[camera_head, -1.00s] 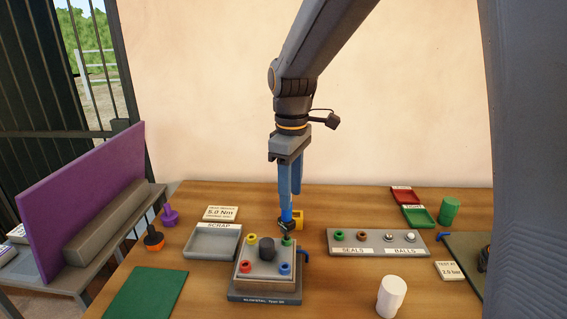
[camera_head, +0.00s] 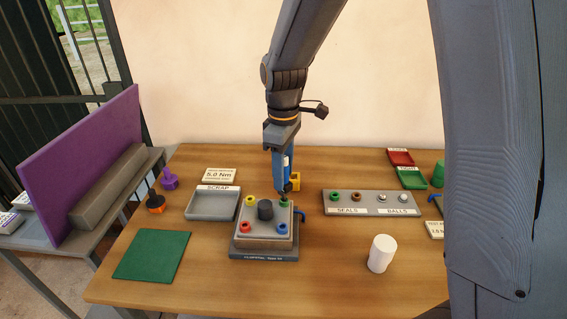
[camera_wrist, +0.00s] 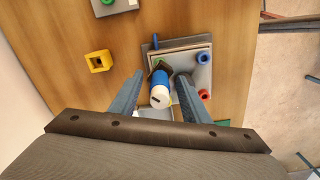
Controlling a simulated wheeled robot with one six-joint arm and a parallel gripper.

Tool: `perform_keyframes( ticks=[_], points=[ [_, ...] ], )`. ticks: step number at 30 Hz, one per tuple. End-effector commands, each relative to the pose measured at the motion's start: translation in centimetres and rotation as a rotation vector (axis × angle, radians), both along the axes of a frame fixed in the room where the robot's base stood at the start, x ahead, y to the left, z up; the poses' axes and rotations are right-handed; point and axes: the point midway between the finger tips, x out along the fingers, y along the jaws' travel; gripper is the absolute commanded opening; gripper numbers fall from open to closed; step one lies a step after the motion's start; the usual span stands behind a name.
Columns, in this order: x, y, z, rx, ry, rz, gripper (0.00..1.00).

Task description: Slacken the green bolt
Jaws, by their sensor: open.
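The green bolt (camera_head: 284,204) sits at the back right corner of the grey test block (camera_head: 264,244). In the wrist view only a bit of the green bolt (camera_wrist: 159,61) shows beside a blue and white driver (camera_wrist: 160,93) with a dark head. The driver stands at that corner; whether its head seats on the bolt is hidden. My gripper (camera_head: 287,184) is above the same corner. In the wrist view my gripper (camera_wrist: 160,82) has its fingers apart either side of the driver, with gaps visible.
Yellow, red and blue bolts and a black knob (camera_head: 265,210) share the block. A yellow holder (camera_head: 296,181) stands behind it. The scrap tray (camera_head: 212,204) is left, the seals and balls rack (camera_head: 372,204) right. A white cylinder (camera_head: 382,254) stands front right.

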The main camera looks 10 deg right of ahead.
Motion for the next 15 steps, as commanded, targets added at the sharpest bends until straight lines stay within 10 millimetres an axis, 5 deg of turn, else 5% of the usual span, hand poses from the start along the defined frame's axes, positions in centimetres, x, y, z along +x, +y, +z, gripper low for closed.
perform_keyframes(
  ticks=[6,13,15],
  points=[
    [0.01,0.00,-0.04,0.000,0.000,0.000,0.41],
    [0.01,0.00,-0.02,0.000,0.000,0.000,0.02],
    [0.02,0.00,0.01,0.000,0.000,0.000,0.00]
  ],
)
